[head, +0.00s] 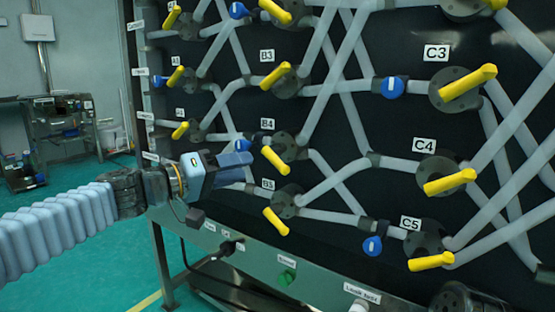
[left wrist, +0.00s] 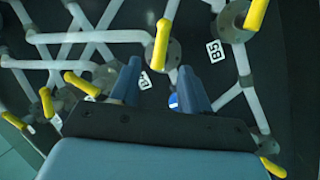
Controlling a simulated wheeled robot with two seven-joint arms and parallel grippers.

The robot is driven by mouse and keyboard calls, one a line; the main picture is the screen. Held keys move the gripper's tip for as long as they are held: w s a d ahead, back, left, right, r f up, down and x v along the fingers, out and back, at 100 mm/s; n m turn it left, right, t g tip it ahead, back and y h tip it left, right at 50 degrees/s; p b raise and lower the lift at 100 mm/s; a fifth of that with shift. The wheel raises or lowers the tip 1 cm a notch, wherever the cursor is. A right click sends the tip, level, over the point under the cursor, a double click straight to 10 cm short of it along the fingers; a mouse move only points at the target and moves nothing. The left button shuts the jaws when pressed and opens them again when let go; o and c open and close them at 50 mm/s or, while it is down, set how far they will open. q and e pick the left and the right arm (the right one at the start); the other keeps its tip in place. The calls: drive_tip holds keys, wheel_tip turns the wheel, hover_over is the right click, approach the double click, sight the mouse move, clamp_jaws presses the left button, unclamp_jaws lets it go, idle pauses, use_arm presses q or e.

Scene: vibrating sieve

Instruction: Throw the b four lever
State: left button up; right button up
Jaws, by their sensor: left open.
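The B4 lever (head: 275,160) is a yellow handle on a dark round valve, below the B4 label (head: 267,123) in the head view. It slants down to the right there. In the left wrist view the B4 lever (left wrist: 161,45) stands beyond the fingers, and the B4 label (left wrist: 145,80) is partly hidden by a finger. My left gripper (head: 234,165) is open and empty, just left of the B4 lever and apart from it. Its two blue fingers (left wrist: 160,88) point toward the panel in the wrist view. My right gripper is not seen.
The B3 lever (head: 275,76) is above, and the B5 lever (head: 275,221) is below. A blue knob (head: 242,145) is close by the left gripper. Grey pipes cross the black panel. A green ledge (head: 255,262) with a button runs below. Open floor lies at left.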

sight(271, 161)
use_arm(q)
drive_tip(key=p+x, duration=0.2)
drive_tip(key=x, duration=0.7)
drive_tip(key=shift+w+d+f, duration=0.1)
drive_tip(key=shift+w+d, duration=0.1)
drive_tip(key=shift+d, duration=0.05)
drive_tip(key=shift+f, duration=0.1)
clamp_jaws()
